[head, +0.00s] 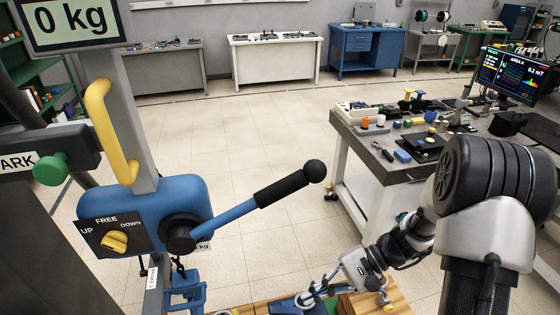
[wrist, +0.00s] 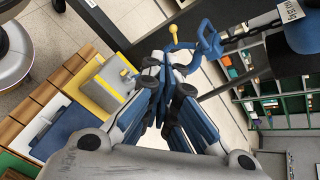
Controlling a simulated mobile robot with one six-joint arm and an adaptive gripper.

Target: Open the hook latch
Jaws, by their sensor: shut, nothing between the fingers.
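The blue hook (head: 186,291) hangs below the blue lever hoist (head: 180,195) at the bottom of the head view. In the wrist view the hook (wrist: 208,40) shows as an open blue frame beyond my fingertips, with a thin yellow-tipped rod (wrist: 173,36) beside it. I cannot tell which part is the latch. My gripper (wrist: 166,75) has its fingers drawn together, empty and apart from the hook. In the head view my gripper (head: 303,299) is low, to the right of the hook, and partly cut off by the frame edge.
The hoist's long lever (head: 265,198) reaches right, above my gripper. Wooden slats (wrist: 43,110) and a grey-and-yellow block (wrist: 108,82) lie left of my fingers in the wrist view. A cluttered workbench (head: 385,168) stands at right. The middle floor is clear.

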